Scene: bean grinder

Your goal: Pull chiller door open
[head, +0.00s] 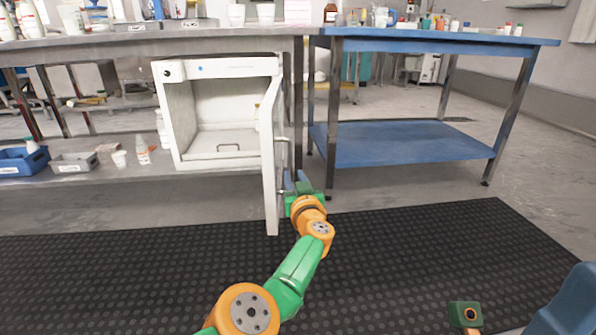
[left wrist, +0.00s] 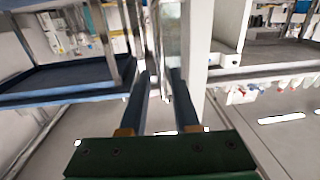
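The white chiller (head: 215,68) stands on the lower shelf under the grey bench in the head view. Its door (head: 269,180) is swung wide open toward me, seen nearly edge-on, and the inside shows. A thin handle (head: 284,140) is on the door's right-hand face. My left gripper (head: 303,182) is low, just right of the door. In the left wrist view the two fingers of my left gripper (left wrist: 156,85) are apart, with the white door (left wrist: 197,50) close beside the right finger. Whether they touch the door or handle is unclear. My right gripper does not show.
A blue table (head: 420,140) with a lower shelf stands to the right. Small bottles and a blue bin (head: 22,160) are on the shelf left of the chiller. The black floor mat (head: 420,240) in front is clear apart from my arms.

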